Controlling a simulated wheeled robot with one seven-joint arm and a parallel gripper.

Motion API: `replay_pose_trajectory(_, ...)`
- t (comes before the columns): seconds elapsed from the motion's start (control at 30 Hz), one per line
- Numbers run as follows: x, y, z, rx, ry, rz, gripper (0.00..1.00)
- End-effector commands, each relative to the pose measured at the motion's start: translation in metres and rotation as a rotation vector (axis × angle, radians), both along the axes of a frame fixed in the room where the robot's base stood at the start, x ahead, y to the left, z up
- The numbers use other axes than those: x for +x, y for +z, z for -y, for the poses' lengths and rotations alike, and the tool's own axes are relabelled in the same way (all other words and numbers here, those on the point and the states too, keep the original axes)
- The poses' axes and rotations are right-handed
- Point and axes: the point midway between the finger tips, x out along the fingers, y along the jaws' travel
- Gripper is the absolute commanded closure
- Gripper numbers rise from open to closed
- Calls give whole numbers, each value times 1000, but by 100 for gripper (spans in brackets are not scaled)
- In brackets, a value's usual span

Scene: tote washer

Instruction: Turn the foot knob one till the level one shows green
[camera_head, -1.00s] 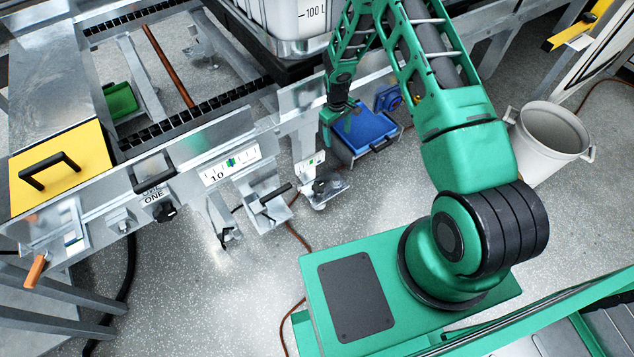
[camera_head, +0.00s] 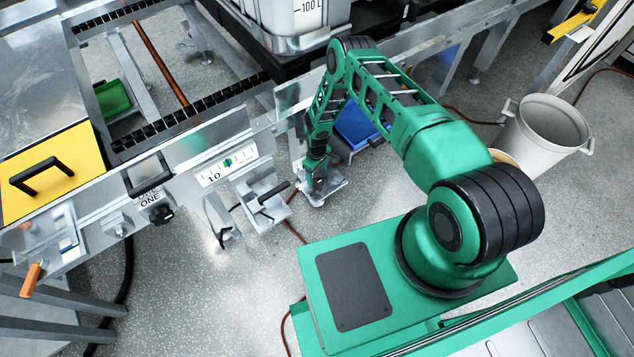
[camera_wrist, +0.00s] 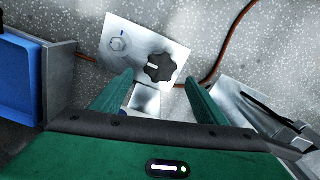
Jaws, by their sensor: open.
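A black lobed knob (camera_wrist: 160,67) with a white mark stands on a pale metal plate (camera_wrist: 139,36) in the wrist view. A hex bolt (camera_wrist: 118,44) with a blue mark beside it is on the same plate. My gripper (camera_wrist: 157,79) is open, and the knob shows ahead between its fingertips, not visibly gripped. In the head view my gripper (camera_head: 309,190) is low over a metal foot on the floor and hides the knob. A scale (camera_head: 229,164) marked 10 has green and blue marks; I cannot tell if it is level one.
Another black knob (camera_head: 161,214) sits under a label reading ONE on the rail. A bracket with a black handle (camera_head: 268,197) is just left of my gripper. A blue box (camera_head: 357,124) is behind it. A brown cable (camera_wrist: 232,40) runs past the plate.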

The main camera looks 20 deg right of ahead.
Motion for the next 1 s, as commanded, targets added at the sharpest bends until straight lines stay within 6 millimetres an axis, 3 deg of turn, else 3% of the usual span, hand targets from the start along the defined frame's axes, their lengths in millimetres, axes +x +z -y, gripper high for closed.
replay_pose_trajectory(0.2, -1, -35, -1, 1, 0, -2, 33)
replay_pose_trajectory(0.4, 0, -56, -1, 1, 0, 0, 33)
replay_pose_trajectory(0.9, 0, -66, -1, 1, 1, -1, 33)
replay_pose_trajectory(1.0, 0, -66, -1, 1, 1, -1, 57)
